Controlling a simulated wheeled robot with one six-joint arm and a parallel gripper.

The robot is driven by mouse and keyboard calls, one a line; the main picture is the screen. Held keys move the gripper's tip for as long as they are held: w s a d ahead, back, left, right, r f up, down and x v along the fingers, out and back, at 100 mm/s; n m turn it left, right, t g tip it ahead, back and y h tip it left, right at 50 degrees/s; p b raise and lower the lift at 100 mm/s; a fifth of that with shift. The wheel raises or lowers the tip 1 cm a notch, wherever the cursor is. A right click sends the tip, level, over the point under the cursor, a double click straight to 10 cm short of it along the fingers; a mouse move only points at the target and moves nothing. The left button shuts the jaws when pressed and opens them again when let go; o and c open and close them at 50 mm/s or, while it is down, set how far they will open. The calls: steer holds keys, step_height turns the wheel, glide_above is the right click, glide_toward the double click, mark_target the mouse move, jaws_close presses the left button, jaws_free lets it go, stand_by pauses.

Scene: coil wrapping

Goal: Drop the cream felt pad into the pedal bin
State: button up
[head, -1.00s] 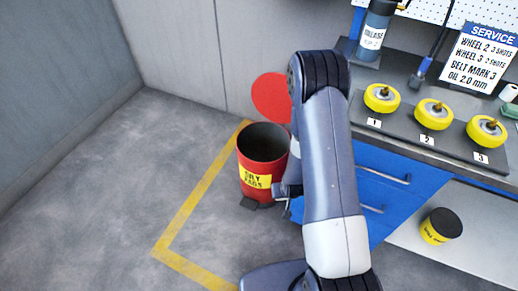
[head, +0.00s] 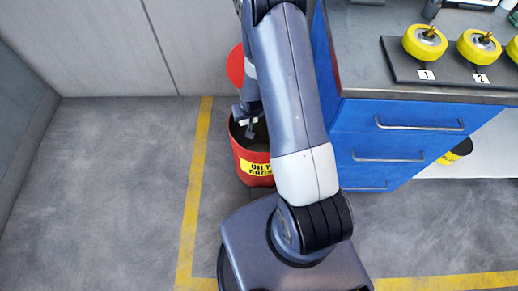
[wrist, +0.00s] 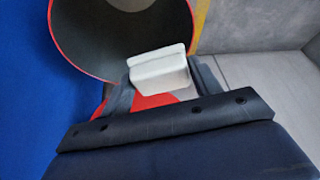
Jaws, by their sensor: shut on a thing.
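The cream felt pad (wrist: 158,72) is a small pale block held between the fingers of my gripper (wrist: 163,84) in the wrist view. In the head view my gripper (head: 246,121) points down at the mouth of the red pedal bin (head: 252,168), with a pale bit of the pad showing. The bin's round red lid (head: 235,66) stands open behind it. In the wrist view the dark inside of the bin (wrist: 120,35) lies beyond the pad, and the pad overlaps the near rim. My arm hides the bin's right side.
A blue drawer cabinet (head: 375,148) with a grey worktop stands right of the bin. Yellow wheels (head: 424,42) sit on a dark numbered rack there. A yellow floor line (head: 192,200) runs left of the bin, with clear grey floor beyond.

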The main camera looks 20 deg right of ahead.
steer(key=w+d+m+h+b, duration=0.3)
steer(key=d+b, duration=0.5)
steer(key=b, duration=0.7)
step_height(320, 180, down, 6)
steer(key=y+b, duration=0.1)
steer(key=b, duration=0.3)
steer(key=shift+w, duration=0.4)
steer(key=shift+a, duration=0.1)
steer(key=o, duration=1)
steer(key=shift+o, duration=0.2)
steer(key=p+v, duration=0.3)
steer(key=v, duration=0.7)
steer(key=shift+r, duration=0.45)
